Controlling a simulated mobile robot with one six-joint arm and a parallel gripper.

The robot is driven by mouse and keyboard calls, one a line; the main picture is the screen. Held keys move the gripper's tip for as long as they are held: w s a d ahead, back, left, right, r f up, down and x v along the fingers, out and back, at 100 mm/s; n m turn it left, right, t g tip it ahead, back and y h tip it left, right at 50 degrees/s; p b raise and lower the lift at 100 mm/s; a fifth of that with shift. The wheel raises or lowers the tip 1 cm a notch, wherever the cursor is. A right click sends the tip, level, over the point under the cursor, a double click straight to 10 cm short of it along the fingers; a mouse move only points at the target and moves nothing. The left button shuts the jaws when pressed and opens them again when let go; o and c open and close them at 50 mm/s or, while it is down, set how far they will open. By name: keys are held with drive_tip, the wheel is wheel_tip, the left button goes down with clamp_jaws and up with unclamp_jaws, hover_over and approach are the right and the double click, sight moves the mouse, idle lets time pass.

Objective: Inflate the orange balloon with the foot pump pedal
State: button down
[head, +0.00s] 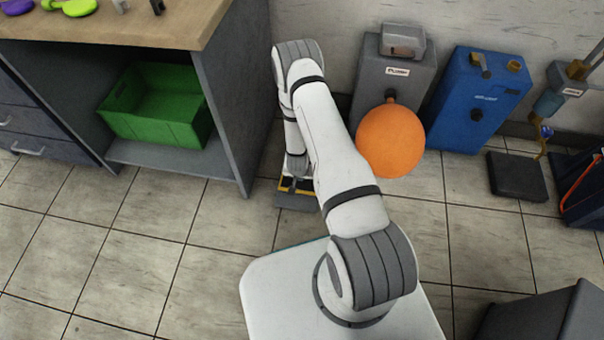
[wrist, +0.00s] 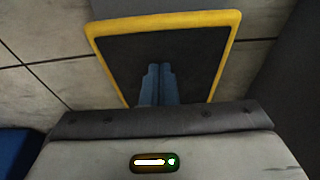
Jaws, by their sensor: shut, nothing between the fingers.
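The orange balloon (head: 390,140) is round and full-looking, at the nozzle on the front of the grey pump box (head: 392,78). The foot pump pedal, black with a yellow rim, is on the floor beside the workbench; its edge (head: 283,187) shows in the head view, partly hidden by my arm. In the wrist view the pedal (wrist: 200,55) fills the upper middle. My gripper (wrist: 158,68) is shut and empty, its blue fingertips together over the pedal's black plate. I cannot tell if they touch it. In the head view my arm mostly hides the gripper.
A workbench (head: 130,25) with a green crate (head: 155,105) on its lower shelf stands left of my arm. A blue box (head: 478,100) and a dark floor plate (head: 517,177) are to the right. The tiled floor at front left is clear.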

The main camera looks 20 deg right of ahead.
drive_tip(key=shift+s+f, duration=0.35)
drive_tip(key=shift+f, duration=0.25)
drive_tip(key=shift+r+p, duration=0.3)
drive_tip(key=shift+r, duration=0.2)
drive_tip(key=p+v, duration=0.1)
drive_tip(key=v, duration=0.1)
drive_tip(key=w+p+v, duration=0.1)
drive_tip(key=p+v, duration=0.1)
drive_tip(key=v, duration=0.1)
drive_tip(key=shift+w+d+r, duration=0.1)
drive_tip(key=shift+d+r, duration=0.1)
drive_tip(key=shift+r, duration=0.1)
drive_tip(key=s+p+v, duration=0.1)
drive_tip(key=p+v, duration=0.2)
drive_tip(key=v, duration=0.5)
drive_tip(key=shift+s+a+f, duration=0.25)
drive_tip(key=shift+a, duration=0.15)
